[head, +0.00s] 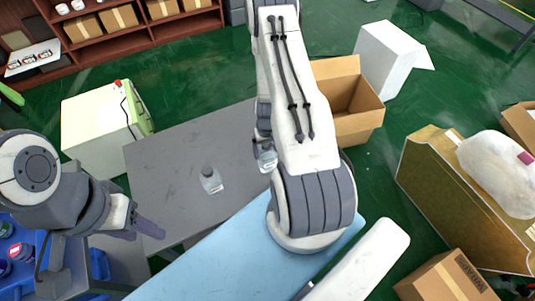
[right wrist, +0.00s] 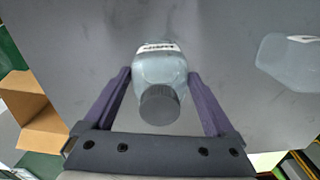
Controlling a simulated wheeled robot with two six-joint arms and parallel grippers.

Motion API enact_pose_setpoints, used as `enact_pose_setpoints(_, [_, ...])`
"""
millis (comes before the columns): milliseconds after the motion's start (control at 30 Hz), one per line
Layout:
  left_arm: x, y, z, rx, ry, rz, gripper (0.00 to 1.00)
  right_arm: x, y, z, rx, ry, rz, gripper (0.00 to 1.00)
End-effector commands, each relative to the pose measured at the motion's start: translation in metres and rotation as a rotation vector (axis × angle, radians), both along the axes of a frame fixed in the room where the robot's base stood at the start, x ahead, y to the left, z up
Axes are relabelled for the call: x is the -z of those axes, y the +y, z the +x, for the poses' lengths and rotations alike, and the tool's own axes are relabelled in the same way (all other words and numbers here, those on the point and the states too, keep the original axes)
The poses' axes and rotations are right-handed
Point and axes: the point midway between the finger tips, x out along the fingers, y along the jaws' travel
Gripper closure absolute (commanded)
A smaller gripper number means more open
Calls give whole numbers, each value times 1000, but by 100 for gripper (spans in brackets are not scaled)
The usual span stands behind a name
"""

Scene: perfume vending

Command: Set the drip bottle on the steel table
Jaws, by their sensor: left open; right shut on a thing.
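My right gripper (right wrist: 160,78) is shut on the drip bottle (right wrist: 160,70), a translucent grey-blue bottle with a dark grey cap and a pale label. In the head view the held bottle (head: 267,160) shows beside my right arm, over the right part of the grey steel table (head: 160,170). I cannot tell whether its base touches the table top. My left gripper (head: 146,226) is open and empty by the table's front left edge.
A light blue surface (head: 190,272) lies in front of the table. A white-green machine (head: 100,125) stands to the left behind it. An open cardboard box (head: 350,100) stands to the right behind my right arm. The table's left part is bare.

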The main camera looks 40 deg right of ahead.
Motion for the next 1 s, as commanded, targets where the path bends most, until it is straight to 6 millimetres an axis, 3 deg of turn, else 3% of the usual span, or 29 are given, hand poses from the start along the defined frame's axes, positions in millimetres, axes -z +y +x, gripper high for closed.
enact_pose_setpoints(367, [5, 0, 0, 0, -1, -1, 50, 4, 0, 1, -1, -2, -1, 100])
enact_pose_setpoints(400, [4, 0, 0, 0, -1, -1, 50, 4, 0, 0, 0, -1, 0, 2])
enact_pose_setpoints(767, [-3, 0, 0, 0, -1, -1, 50, -3, 0, 0, 0, -1, 0, 0])
enact_pose_setpoints(1000, [-37, 0, 0, 3, -1, -1, 50, -39, 0, 0, -1, -1, 0, 0])
